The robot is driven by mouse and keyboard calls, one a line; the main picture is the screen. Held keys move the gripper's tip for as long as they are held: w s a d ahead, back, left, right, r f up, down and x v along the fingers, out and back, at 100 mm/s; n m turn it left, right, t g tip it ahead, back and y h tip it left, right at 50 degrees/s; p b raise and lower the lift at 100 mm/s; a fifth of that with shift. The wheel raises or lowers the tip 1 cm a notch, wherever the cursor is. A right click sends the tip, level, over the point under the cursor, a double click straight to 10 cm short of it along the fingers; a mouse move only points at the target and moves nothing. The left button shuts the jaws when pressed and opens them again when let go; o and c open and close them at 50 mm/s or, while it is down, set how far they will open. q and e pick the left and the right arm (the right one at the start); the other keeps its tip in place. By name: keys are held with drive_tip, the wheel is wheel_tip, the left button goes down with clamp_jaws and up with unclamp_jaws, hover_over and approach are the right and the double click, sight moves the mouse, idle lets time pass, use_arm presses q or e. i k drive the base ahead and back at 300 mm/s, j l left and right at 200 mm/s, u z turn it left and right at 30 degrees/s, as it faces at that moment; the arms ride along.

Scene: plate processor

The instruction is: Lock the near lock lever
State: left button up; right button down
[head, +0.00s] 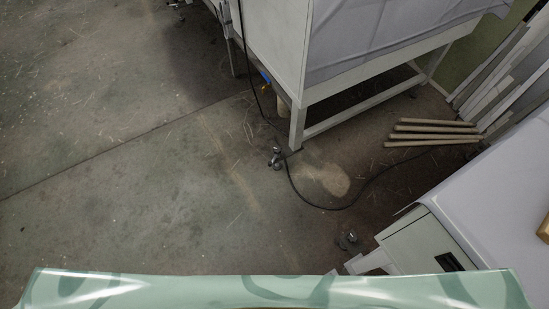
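I cannot make out a lock lever in the head view. A small metallic fitting (276,158) is on the floor by the leg of a white frame. Another small metal fitting (348,241) is on the floor at the lower right, beside a white cabinet (420,246) with a dark slot. I cannot tell whether either fitting belongs to a lock. Neither of my grippers is in view.
A white cloth-covered frame (305,130) stands at the top. A black cable (320,207) runs over the bare floor (130,170). Several pale poles (430,129) lie at the right. A white covered surface (500,190) fills the lower right. The left floor is clear.

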sight(269, 163)
drive_tip(key=i+j, duration=0.35)
drive_tip(key=i, duration=0.15)
drive_tip(key=i+j, duration=0.35)
drive_tip(key=i, duration=0.15)
drive_tip(key=i+j+z, duration=0.2)
drive_tip(key=z, duration=1.65)
